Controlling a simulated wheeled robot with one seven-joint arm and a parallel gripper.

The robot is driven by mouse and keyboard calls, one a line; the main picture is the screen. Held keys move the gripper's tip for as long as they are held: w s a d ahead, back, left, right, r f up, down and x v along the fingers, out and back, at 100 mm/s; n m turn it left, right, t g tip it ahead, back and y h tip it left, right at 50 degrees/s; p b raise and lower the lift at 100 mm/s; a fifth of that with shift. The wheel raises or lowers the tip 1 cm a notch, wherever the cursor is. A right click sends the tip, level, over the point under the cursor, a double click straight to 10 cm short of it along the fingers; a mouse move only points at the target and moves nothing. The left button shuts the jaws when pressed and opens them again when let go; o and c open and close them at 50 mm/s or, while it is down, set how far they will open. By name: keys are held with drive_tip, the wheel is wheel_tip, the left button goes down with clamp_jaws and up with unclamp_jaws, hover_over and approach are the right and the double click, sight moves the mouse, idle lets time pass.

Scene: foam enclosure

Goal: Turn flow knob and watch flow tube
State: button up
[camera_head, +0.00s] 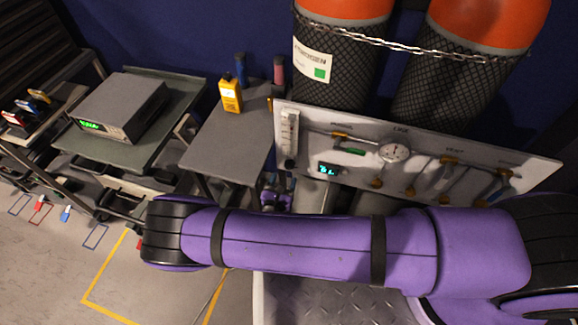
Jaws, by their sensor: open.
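The flow tube (289,132) is a clear upright tube with scale marks at the left end of a light grey gas panel (520,162). A small dark part at its foot (289,163) may be the flow knob, but it is too small to tell. The reading in the tube cannot be made out. My purple arm crosses the lower picture in front of the panel, its black joint at the left. A small purple and dark part shows below the panel's left end, partly hidden by my arm.
The panel carries a round gauge (394,151), a lit display (328,170) and several yellow-fitted valves. Two chained orange-topped cylinders (335,70) stand behind. A grey table (228,145) at left holds a yellow meter (230,95). A cart bears a grey instrument (120,105).

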sight(288, 168)
drive_tip(key=shift+x, duration=2.95)
drive_tip(key=c, duration=0.9)
